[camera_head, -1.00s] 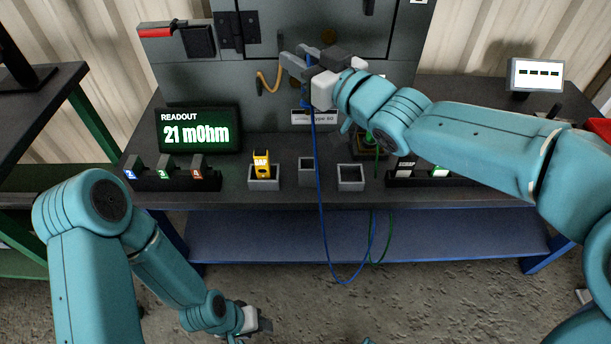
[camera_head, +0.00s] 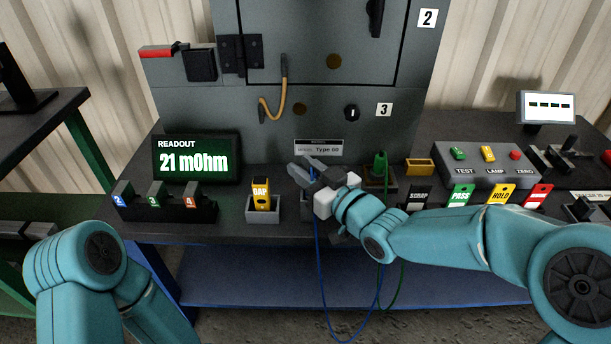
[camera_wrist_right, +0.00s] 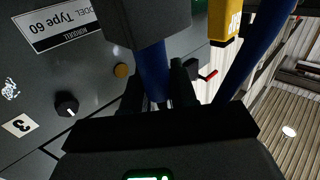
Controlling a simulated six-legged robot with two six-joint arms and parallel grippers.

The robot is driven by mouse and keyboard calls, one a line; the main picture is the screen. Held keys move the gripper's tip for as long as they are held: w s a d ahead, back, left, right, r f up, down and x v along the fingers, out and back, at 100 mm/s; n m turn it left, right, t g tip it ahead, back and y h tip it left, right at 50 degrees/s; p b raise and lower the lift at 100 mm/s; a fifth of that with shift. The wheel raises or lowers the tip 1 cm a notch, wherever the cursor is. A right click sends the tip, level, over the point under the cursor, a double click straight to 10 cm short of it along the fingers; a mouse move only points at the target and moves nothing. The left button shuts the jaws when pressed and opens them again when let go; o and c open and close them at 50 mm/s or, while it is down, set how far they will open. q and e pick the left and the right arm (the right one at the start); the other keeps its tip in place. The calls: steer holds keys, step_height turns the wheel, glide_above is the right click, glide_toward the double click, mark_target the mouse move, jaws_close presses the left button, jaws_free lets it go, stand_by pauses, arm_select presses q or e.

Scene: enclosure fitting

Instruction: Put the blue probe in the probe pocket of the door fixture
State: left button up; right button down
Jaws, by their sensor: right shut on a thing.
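My right gripper (camera_head: 299,168) is shut on the blue probe (camera_head: 312,172), low over the bench in front of the door fixture (camera_head: 350,80). The right wrist view shows the blue probe (camera_wrist_right: 153,75) between the fingers, its far end at a grey block-like pocket (camera_wrist_right: 155,22). I cannot tell how deep it sits in there. In the head view the gripper hides most of this middle pocket (camera_head: 305,200). The blue cable (camera_head: 319,260) hangs in a loop over the bench front. My left gripper is out of the head view; only its arm shows.
A yellow gauge (camera_head: 261,194) stands in a grey pocket just left of my right gripper. A green probe (camera_head: 380,165) stands in a holder to the right. The readout screen (camera_head: 197,157) shows 21 mOhm. Coloured tags (camera_head: 500,194) and a button box (camera_head: 487,165) lie further right.

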steer(key=shift+f, duration=0.25)
steer(key=c, duration=0.9)
jaws_free()
steer(key=shift+r, duration=0.15)
steer(key=shift+s+r, duration=0.1)
steer(key=shift+r, duration=0.05)
steer(key=p+v, duration=0.1)
steer(key=v, duration=1)
steer(key=shift+s+d+p, duration=0.3)
